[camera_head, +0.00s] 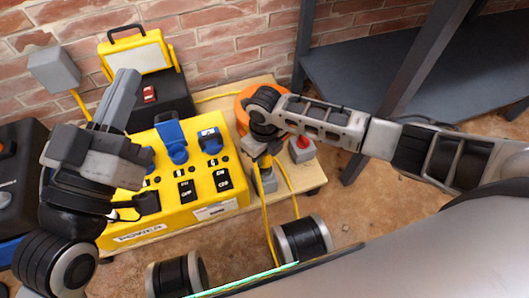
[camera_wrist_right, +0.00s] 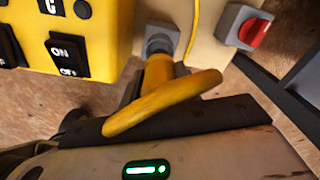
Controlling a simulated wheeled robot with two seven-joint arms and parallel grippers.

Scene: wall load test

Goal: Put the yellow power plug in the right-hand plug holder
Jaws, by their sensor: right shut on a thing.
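The yellow power plug (camera_wrist_right: 158,78) shows in the right wrist view with its thick yellow cable bending across the front of the gripper. Its far end meets a grey plug holder (camera_wrist_right: 161,40); I cannot tell how deep it sits. In the head view the grey holder (camera_head: 267,181) is on the wooden board, right of the yellow power box. My right gripper (camera_head: 264,150) is above it, shut on the plug; its fingertips are partly hidden. My left gripper (camera_head: 119,100) is over the left part of the power box, apart from the plug; its finger gap is unclear.
The yellow power box (camera_head: 219,199) with switches and blue connectors stands left of the holder. A red-knobbed grey switch box (camera_head: 301,149) and an orange round thing (camera_head: 241,108) are close to my right gripper. A grey box (camera_head: 54,70) is by the brick wall. A dark metal shelf (camera_head: 430,75) stands right.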

